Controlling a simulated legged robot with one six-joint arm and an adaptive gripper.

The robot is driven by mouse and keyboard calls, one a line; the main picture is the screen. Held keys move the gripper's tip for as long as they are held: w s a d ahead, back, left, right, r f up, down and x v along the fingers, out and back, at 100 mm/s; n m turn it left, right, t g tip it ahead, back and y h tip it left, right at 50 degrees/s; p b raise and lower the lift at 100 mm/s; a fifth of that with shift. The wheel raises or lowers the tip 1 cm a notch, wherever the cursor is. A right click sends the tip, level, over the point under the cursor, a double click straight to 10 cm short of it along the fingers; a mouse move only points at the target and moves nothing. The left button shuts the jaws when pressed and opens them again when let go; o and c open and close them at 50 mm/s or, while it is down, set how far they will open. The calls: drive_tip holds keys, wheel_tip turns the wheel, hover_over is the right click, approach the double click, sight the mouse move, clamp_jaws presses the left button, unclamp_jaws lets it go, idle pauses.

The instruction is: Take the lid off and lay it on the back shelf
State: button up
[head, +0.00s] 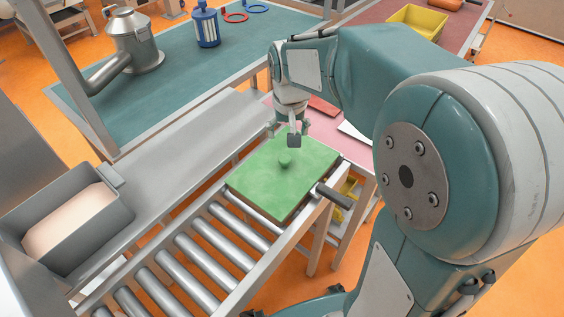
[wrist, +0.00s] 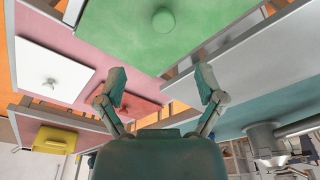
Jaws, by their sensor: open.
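A flat green lid (head: 262,183) with a round green knob (head: 285,160) lies at the right end of the roller conveyor; what is under it is hidden. My gripper (head: 286,136) is just behind and above the knob in the head view, apart from it. In the wrist view the green lid (wrist: 205,38) and its knob (wrist: 163,19) are at the top, beyond my gripper's spread, empty fingers (wrist: 161,86). A grey metal shelf (head: 172,165) runs along the conveyor's back side; its part left of the lid is bare.
A grey bin (head: 110,215) with a pale block stands at the shelf's left end. A teal table (head: 190,85) behind holds a metal can (head: 135,45) and a blue lantern-like object (head: 206,28). A white panel with a knob (wrist: 60,68) lies on a pink surface.

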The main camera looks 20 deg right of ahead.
hover_over(284, 158)
drive_tip(key=f, duration=0.5)
drive_tip(key=shift+s+d+f, duration=0.2)
drive_tip(key=shift+s+d, duration=0.05)
drive_tip(key=shift+d, duration=0.05)
drive_tip(key=shift+w+a+f, duration=0.15)
drive_tip(key=shift+f, duration=1.25)
drive_tip(key=shift+w+a+f, duration=0.1)
drive_tip(key=shift+f, duration=1.25)
clamp_jaws()
